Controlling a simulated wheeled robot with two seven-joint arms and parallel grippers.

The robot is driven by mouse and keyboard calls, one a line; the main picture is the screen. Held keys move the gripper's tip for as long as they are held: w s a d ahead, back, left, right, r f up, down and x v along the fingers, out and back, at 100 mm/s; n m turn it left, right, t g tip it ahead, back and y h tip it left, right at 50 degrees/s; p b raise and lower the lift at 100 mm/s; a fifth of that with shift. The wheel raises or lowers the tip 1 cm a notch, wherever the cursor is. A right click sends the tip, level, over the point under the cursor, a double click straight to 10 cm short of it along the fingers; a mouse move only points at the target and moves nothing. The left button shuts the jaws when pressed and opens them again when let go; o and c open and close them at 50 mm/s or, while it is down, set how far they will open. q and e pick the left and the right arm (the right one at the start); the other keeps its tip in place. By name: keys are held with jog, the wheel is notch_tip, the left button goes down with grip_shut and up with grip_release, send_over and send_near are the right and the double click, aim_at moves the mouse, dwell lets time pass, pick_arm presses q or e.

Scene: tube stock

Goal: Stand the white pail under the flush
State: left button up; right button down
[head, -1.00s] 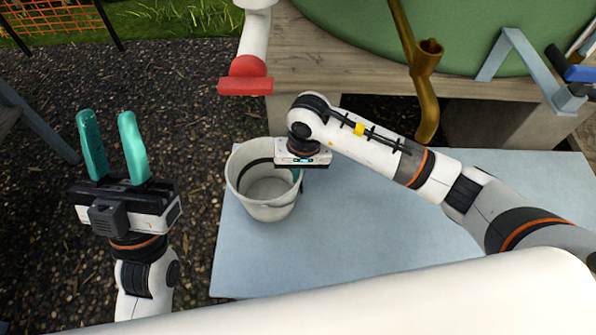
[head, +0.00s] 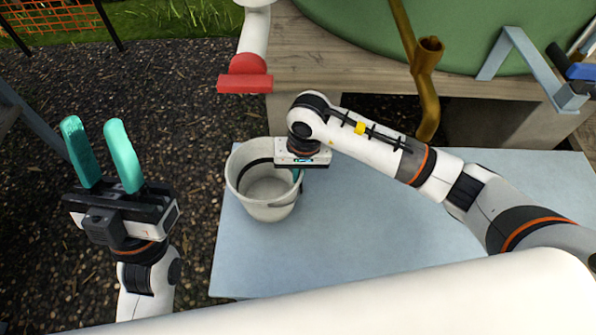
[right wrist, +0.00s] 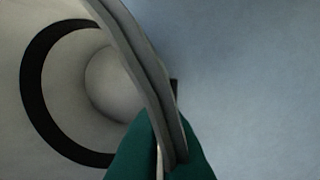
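The white pail (head: 269,211), with a dark band inside, stands upright on the pale blue board near its left edge. My right gripper (head: 297,176) reaches down at the pail's right rim, its fingers mostly hidden by its body. In the right wrist view its teal fingers (right wrist: 164,140) are shut on the pail's rim wall (right wrist: 150,72), one on each side. My left gripper (head: 94,126) is open and empty over the dark gravel, left of the pail. A white pipe with a red end (head: 245,77) is behind the pail; I cannot tell if it is the flush.
A brown branched pipe (head: 427,72) hangs at the upper right before a green tank (head: 390,35) on a wooden stand (head: 330,68). A pale blue bracket (head: 527,58) is further right. The blue board (head: 370,245) is clear right of the pail, under my right arm.

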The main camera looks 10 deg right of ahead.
jog(key=shift+f, duration=0.1)
jog(key=c, duration=1.6)
grip_release()
